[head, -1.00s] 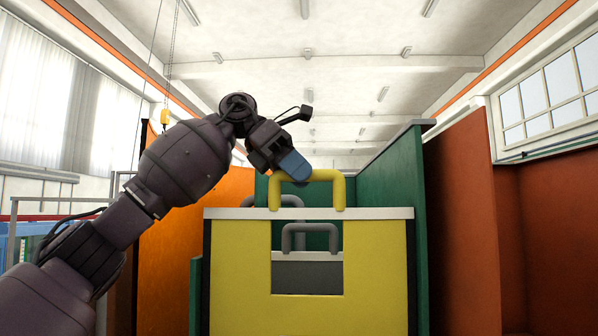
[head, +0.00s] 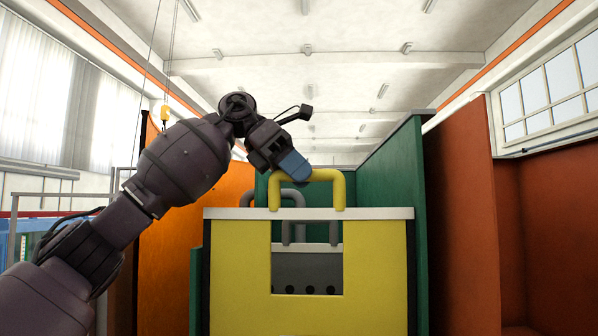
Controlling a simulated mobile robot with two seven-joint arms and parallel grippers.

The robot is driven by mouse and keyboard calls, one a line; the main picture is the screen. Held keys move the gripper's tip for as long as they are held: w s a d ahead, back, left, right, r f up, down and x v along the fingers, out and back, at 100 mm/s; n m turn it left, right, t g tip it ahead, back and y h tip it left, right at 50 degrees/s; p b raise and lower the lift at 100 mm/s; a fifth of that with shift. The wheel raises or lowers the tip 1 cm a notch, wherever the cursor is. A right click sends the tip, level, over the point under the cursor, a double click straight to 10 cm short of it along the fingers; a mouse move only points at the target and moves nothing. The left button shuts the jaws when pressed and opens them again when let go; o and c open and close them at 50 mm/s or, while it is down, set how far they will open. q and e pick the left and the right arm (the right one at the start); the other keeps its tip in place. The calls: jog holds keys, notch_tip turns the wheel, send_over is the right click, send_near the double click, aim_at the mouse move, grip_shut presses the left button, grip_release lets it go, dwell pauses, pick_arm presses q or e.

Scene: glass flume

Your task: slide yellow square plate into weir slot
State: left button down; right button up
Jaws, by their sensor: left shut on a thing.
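The yellow square plate (head: 240,265) hangs upright in front of me in the head view. It has a white top edge, dark strips along both sides, a square opening in its middle and a yellow handle (head: 307,175) on top. My left gripper (head: 295,168) is shut on this handle near its top left. The plate's bottom is below the picture, and I cannot make out the weir slot. My right gripper is out of view.
Through the opening a grey plate (head: 307,270) with a row of dark holes stands behind, with grey handle posts above it. A green wall (head: 395,185) runs close at the right. An orange panel (head: 180,230) stands left, and a rust-red wall (head: 460,210) far right.

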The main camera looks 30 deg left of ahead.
aim_at(299, 221)
pick_arm(q)
jog(key=shift+f+b, duration=0.35)
jog(key=shift+f, duration=0.25)
jog(key=shift+f+b, duration=0.9)
jog(key=shift+f, duration=0.6)
dwell(0.4)
jog(key=shift+f+b, duration=0.35)
jog(key=shift+f, duration=0.6)
jog(key=shift+f+b, duration=0.3)
jog(key=shift+b, duration=0.05)
jog(key=shift+f+b, duration=0.3)
jog(key=shift+f, duration=0.4)
dwell(0.3)
